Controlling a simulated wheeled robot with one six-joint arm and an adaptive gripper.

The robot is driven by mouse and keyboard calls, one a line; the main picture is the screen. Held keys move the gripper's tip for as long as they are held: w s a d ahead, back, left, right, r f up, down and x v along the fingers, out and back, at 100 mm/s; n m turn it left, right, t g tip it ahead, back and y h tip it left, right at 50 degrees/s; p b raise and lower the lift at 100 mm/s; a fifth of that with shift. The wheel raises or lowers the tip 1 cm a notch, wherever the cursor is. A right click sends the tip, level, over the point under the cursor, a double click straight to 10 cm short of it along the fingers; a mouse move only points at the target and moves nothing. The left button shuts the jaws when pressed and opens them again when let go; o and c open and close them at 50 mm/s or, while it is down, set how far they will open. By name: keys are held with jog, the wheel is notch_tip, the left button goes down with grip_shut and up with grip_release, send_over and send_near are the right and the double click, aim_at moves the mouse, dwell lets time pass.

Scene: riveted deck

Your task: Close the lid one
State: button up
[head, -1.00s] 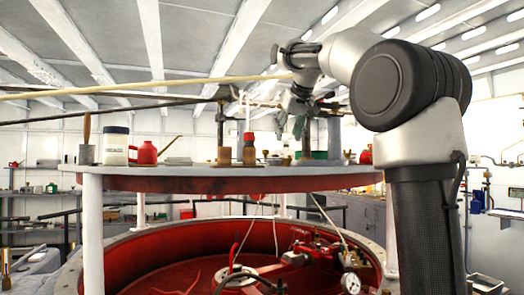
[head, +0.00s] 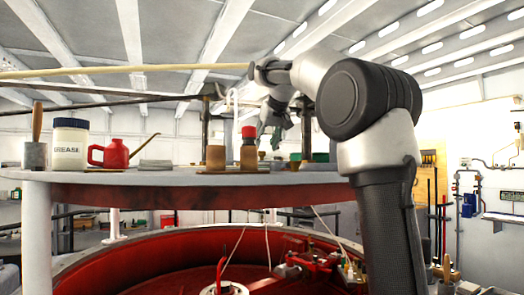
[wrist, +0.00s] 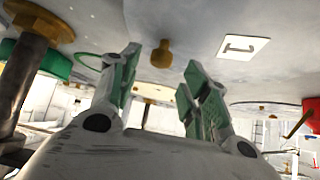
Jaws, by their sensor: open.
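A white tag marked 1 (wrist: 243,47) lies on a pale grey surface (wrist: 195,25) at the top of the wrist view. A small brass knob (wrist: 161,54) stands out from that surface, left of the tag. I cannot tell where this surface's hinge is or how far open it stands as a lid. My gripper (wrist: 160,85) is open, its green-padded fingers apart with the knob beyond the gap between them; nothing is held. In the head view my gripper (head: 272,128) is small, above the round tabletop, and no tag shows there.
The round tabletop (head: 120,178) carries a grease jar (head: 71,138), a red oil can (head: 112,153) and brass cylinders (head: 215,158). Dark posts and a pale rod (head: 130,69) cross near my arm. A red round vat (head: 170,270) lies below.

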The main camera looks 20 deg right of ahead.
jog(key=shift+x, duration=1.95)
jog(key=shift+c, duration=0.2)
grip_shut()
